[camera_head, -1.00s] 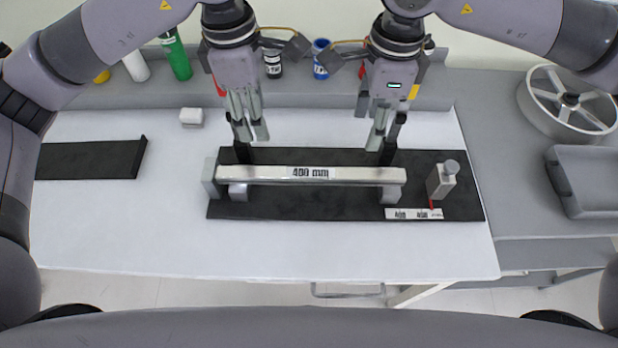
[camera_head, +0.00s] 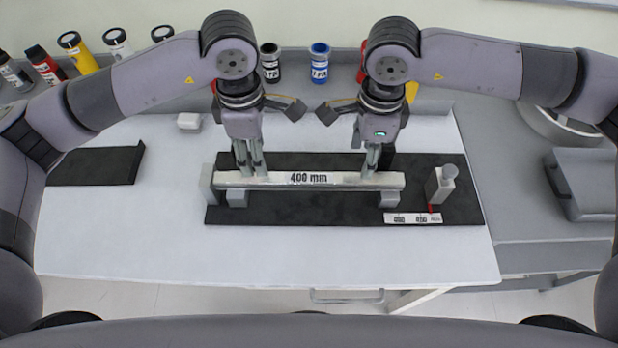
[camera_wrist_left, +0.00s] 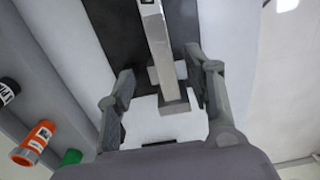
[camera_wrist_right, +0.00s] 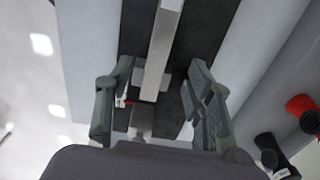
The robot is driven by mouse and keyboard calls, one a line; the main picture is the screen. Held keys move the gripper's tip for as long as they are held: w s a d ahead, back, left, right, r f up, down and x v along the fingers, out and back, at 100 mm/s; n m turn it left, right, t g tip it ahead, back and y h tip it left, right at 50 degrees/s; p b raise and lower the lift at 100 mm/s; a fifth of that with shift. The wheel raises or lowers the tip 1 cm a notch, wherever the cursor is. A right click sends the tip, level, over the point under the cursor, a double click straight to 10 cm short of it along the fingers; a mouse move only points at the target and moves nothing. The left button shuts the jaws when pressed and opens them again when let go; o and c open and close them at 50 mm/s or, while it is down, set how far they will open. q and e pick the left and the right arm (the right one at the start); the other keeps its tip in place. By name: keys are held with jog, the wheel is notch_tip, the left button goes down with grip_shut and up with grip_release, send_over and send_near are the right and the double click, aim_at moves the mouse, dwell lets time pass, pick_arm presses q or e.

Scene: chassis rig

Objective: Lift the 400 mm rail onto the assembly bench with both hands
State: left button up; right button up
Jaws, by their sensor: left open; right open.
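The 400 mm rail (camera_head: 340,179) is a pale bar with a "400 mm" label. It lies level on the grey supports of a black fixture plate (camera_head: 300,212) on the white bench. My left gripper (camera_head: 252,172) is open at the left part of the rail. In the left wrist view the rail (camera_wrist_left: 160,50) runs between its open fingers (camera_wrist_left: 163,85). My right gripper (camera_head: 371,172) is open at the right part of the rail. In the right wrist view the rail (camera_wrist_right: 160,50) passes between its fingers (camera_wrist_right: 152,85). Finger contact is hard to tell.
A grey block with a round knob (camera_head: 440,186) stands right of the rail, by a white label strip (camera_head: 412,218). A black plate (camera_head: 95,165) lies at left. A small white block (camera_head: 189,121) and several bottles stand behind. The bench front is clear.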

aim_at(359, 178)
pick_arm(q)
notch_tip(359, 178, down, 8)
jog(key=shift+f, duration=0.15)
pick_arm(e)
notch_tip(359, 178, down, 8)
jog(key=shift+f, duration=0.2)
pick_arm(q)
jog(key=shift+c, duration=0.2)
pick_arm(e)
jog(key=shift+c, duration=0.2)
pick_arm(q)
grip_shut()
pick_arm(e)
grip_shut()
